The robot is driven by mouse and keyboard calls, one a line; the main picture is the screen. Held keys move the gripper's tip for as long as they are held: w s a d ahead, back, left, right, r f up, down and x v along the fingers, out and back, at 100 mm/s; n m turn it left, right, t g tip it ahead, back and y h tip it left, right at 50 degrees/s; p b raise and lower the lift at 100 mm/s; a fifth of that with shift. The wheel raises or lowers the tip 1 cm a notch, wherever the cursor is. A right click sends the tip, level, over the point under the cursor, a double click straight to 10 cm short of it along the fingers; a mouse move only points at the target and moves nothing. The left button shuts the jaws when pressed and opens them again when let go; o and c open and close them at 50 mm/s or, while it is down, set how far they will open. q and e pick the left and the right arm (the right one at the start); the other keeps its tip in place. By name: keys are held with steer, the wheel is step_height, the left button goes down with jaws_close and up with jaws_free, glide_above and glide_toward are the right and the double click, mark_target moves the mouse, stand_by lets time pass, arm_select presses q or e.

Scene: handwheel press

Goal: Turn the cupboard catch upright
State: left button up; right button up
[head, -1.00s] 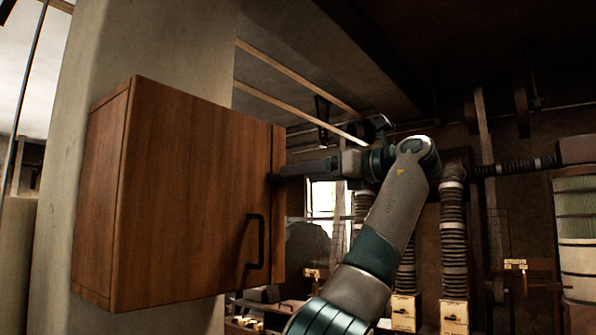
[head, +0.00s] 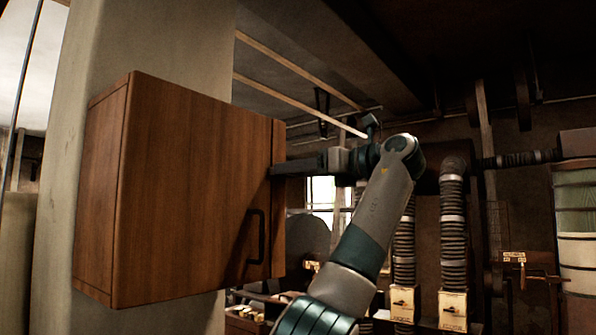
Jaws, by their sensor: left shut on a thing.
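The wooden cupboard (head: 190,190) hangs on the pale pillar at the left of the head view, its door closed. A black bar handle (head: 257,238) is on the lower right of the door. My left gripper (head: 276,170) reaches in from the right, level with the upper part of the door's right edge strip. Its fingertips are shut on the catch at that edge. The catch is small, dark and mostly hidden by the fingers, so I cannot tell its angle. My right gripper is not in view.
The pale pillar (head: 185,45) stands behind the cupboard. Ribbed pipes (head: 453,230) and small pale boxes (head: 453,308) are on the far wall at the right. The space just in front of the door is clear.

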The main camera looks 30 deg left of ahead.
arm_select(q)
steer(key=shift+n, duration=0.4)
steer(key=n, duration=0.8)
steer(key=n+b, duration=0.1)
steer(key=n, duration=0.8)
steer(key=shift+s+f, duration=0.15)
stand_by(0.4)
steer(key=o, duration=1)
steer(key=shift+o, duration=0.2)
steer(key=shift+d, duration=0.1)
